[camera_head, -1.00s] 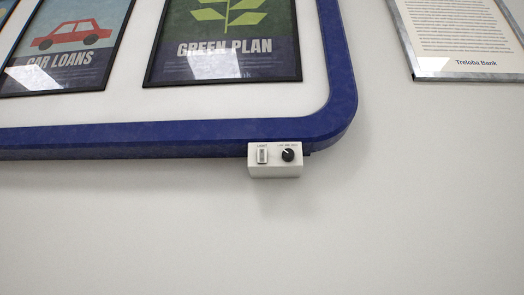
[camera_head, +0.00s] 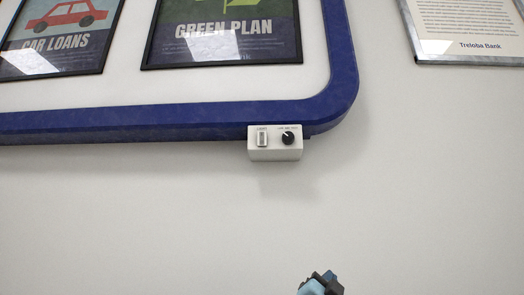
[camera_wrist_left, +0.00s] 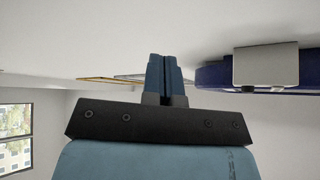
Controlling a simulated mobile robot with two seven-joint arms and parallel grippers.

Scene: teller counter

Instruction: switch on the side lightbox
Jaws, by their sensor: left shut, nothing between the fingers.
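The side lightbox is a white panel with a thick blue frame (camera_head: 190,117) on the wall. A small white control box (camera_head: 275,154) is fixed under its lower right corner. The box has a light rocker switch (camera_head: 262,139) on the left and a black knob (camera_head: 288,138) on the right. My left gripper (camera_head: 322,281) shows at the bottom edge of the head view, below and slightly right of the box and apart from it. In the left wrist view its fingers (camera_wrist_left: 164,75) are together and empty, with the control box (camera_wrist_left: 265,65) to their right. My right gripper is out of view.
Framed posters for car loans (camera_head: 55,40) and Green Plan (camera_head: 222,35) hang inside the blue frame. A framed Treloba Bank notice (camera_head: 470,30) hangs at the upper right. The wall below the control box is bare. A window (camera_wrist_left: 17,135) shows in the left wrist view.

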